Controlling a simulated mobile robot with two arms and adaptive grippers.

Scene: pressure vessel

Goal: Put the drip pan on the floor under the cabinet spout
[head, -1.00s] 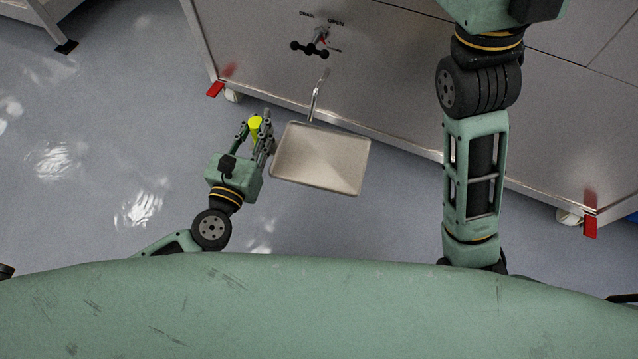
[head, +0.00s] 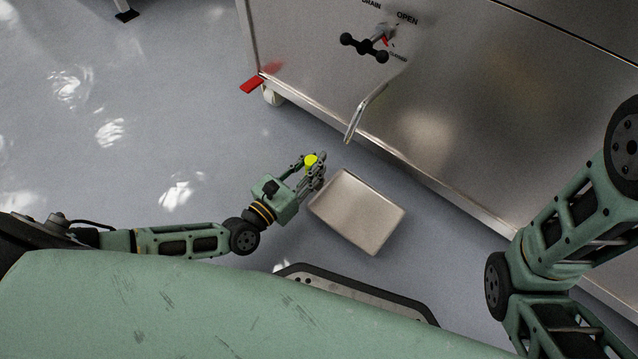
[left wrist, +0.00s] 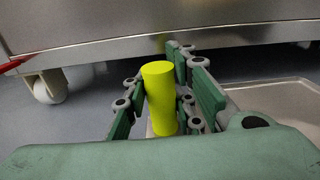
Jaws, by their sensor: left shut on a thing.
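The drip pan (head: 358,212) is a shallow silver rectangular tray with a yellow handle (head: 311,160) at its left side. My left gripper (head: 313,172) is shut on the yellow handle; the handle stands between the fingers in the left wrist view (left wrist: 160,98). The pan also shows at the right of that view (left wrist: 275,98). In the head view the pan is in front of the cabinet (head: 330,75), below and beside the cabinet spout (head: 364,112). I cannot tell whether the pan touches the floor. My right gripper is out of view.
A drain valve with a black handle (head: 365,46) is on the cabinet front above the spout. A caster (head: 272,96) and a red tab (head: 251,84) are at the cabinet's left corner. Open floor (head: 150,130) lies to the left.

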